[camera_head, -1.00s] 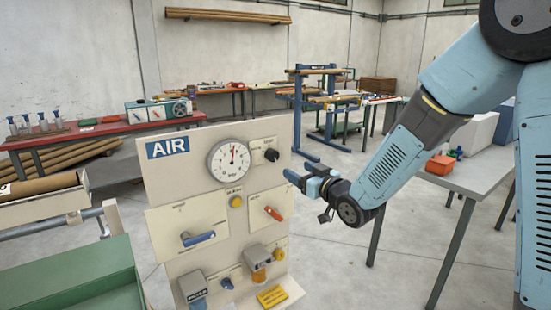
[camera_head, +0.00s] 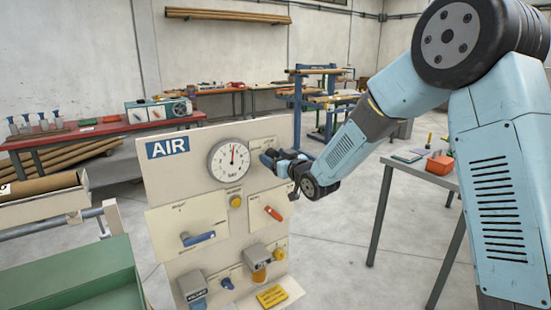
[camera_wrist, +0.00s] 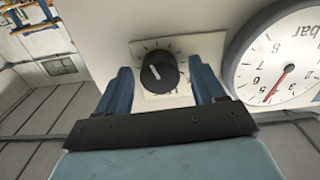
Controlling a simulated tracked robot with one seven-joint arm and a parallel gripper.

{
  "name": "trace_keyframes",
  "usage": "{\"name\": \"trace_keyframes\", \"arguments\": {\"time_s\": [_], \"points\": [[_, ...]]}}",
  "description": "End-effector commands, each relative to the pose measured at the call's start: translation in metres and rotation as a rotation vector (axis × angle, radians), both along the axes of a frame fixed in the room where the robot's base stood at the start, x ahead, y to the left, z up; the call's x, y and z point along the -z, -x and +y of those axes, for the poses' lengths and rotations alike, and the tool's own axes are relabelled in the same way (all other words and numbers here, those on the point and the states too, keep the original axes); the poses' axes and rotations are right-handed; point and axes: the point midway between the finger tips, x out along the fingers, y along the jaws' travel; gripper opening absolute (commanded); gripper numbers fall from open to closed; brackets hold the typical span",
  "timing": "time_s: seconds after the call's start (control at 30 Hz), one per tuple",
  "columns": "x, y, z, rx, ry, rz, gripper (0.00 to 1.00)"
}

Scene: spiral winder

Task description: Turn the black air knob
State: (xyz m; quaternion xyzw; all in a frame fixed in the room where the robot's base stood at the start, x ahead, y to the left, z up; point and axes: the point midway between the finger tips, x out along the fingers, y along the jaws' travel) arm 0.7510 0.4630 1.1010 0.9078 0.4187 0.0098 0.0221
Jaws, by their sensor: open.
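The black air knob (camera_wrist: 160,71) sits on a pale square dial plate (camera_wrist: 190,47) in the wrist view, with a white pointer line on its face. My gripper (camera_wrist: 164,80) is open, with one blue finger on each side of the knob. I cannot tell whether either finger touches it. In the head view my gripper (camera_head: 267,158) is at the upper right of the AIR panel (camera_head: 225,225), and it hides the knob there.
A round pressure gauge (camera_head: 229,160) is just left of the gripper, and it also shows close by in the wrist view (camera_wrist: 285,60). Below are a yellow button (camera_head: 235,201), a red lever (camera_head: 273,213) and a blue-handled lever (camera_head: 198,238). A table (camera_head: 420,175) stands to the right.

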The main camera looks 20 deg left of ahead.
Motion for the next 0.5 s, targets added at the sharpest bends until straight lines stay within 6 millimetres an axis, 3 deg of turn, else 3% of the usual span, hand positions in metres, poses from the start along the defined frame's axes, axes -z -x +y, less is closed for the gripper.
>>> {"name": "trace_keyframes", "arguments": {"time_s": [0.27,0.5], "points": [[0.0000,-0.0007,0.0005,0.000,0.000,0.000,0.68],[0.0000,-0.0006,0.0003,0.001,0.000,0.000,0.45]]}}
